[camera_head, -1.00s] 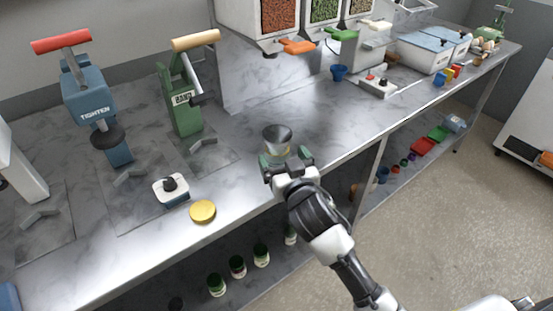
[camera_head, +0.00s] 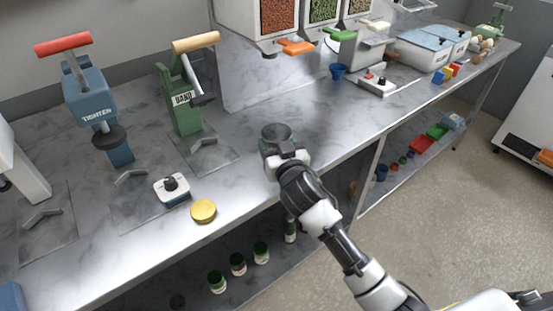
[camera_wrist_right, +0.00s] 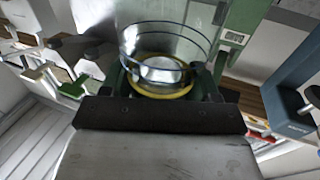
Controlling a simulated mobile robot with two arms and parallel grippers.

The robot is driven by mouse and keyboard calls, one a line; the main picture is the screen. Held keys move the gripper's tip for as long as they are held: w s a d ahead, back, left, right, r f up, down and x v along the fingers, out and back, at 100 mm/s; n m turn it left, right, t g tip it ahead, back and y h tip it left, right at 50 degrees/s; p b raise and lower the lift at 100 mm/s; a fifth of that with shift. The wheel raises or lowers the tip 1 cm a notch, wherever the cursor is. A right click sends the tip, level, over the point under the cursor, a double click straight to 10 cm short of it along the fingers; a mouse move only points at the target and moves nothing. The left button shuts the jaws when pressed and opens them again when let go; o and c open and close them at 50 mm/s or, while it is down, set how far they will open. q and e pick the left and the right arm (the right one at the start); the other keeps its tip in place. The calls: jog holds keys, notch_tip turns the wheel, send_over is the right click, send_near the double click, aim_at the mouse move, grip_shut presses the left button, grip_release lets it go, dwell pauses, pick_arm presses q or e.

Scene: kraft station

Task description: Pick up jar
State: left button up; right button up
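A clear, round glass jar (camera_wrist_right: 165,45) with a yellow ring low on it fills the upper middle of the right wrist view. In the head view the jar (camera_head: 277,131) shows as a grey, round-mouthed vessel near the bench's front edge. My right gripper (camera_head: 281,152) is at the jar's near side, and its green finger pads (camera_wrist_right: 205,84) lie on either side of the jar's lower part. Whether both pads press on the glass is hidden. My left gripper is out of view.
A yellow lid (camera_head: 203,211) and a white block with a black knob (camera_head: 171,188) lie left of the jar. The green BAND press (camera_head: 183,100) and blue TIGHTEN press (camera_head: 95,105) stand behind. Dispensers (camera_head: 322,22) hang over the back. Lidded jars (camera_head: 238,264) stand on the lower shelf.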

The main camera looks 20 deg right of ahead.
jog(key=c, duration=0.4)
jog(key=shift+c, duration=0.2)
jog(key=shift+r, duration=0.1)
